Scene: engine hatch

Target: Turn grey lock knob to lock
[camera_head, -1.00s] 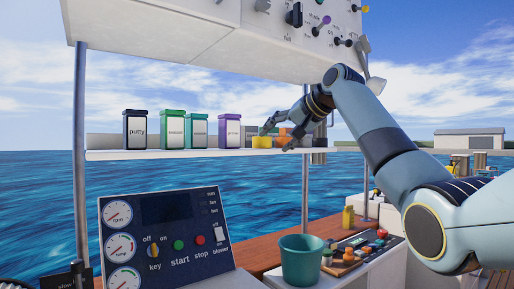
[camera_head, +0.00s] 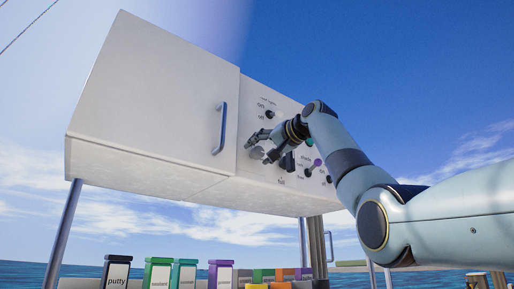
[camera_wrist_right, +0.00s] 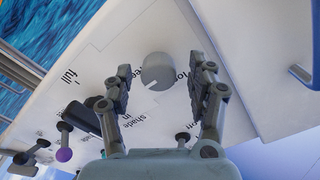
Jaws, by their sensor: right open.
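The grey knob (camera_wrist_right: 157,72) is a round dial with a white mark, on the white panel in the right wrist view. Its mark points toward the lower left of that view. In the head view the knob (camera_head: 257,153) shows small beside the fingers. My right gripper (camera_head: 259,145) is open in front of the panel. In the right wrist view its two fingers (camera_wrist_right: 166,70) stand apart on either side of the knob, with gaps between them and it. Printed words around the knob are partly hidden by the fingers. My left gripper is in neither view.
A dark switch (camera_head: 288,162), a purple-tipped lever (camera_head: 317,162) and other small controls sit close to the knob. A cabinet door with a blue handle (camera_head: 220,128) is to the left. Labelled containers (camera_head: 185,274) stand on a shelf below.

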